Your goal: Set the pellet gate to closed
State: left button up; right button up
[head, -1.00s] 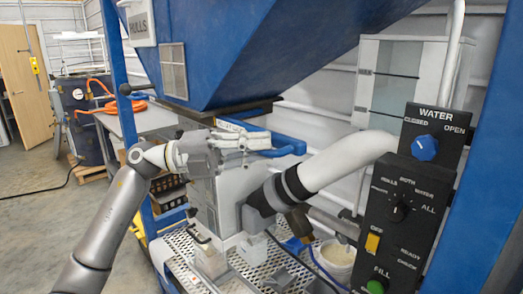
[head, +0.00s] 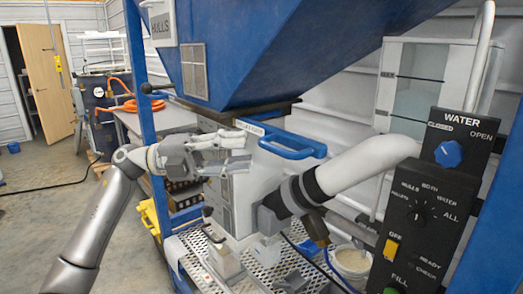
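The pellet gate appears to be the slide with a blue loop handle (head: 292,147) under the blue hopper, above the grey box. A small white label (head: 250,128) sits at its left end, its text too small to read surely. My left gripper (head: 246,152) is left of the handle, fingers pointing right toward it. The fingers are spread with nothing visible between them, and they look apart from the handle. Whether the gate is open or closed cannot be told from here. My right gripper is not in view.
The blue hopper (head: 255,55) hangs low overhead. A white pipe (head: 365,165) runs to the right of the grey box (head: 262,185). A black control panel (head: 415,225) with a blue water knob (head: 448,153) stands at right. Open floor lies at left.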

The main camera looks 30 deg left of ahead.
pick_arm(q)
jog(key=shift+v, duration=2.25)
jog(key=shift+w+d, duration=0.1)
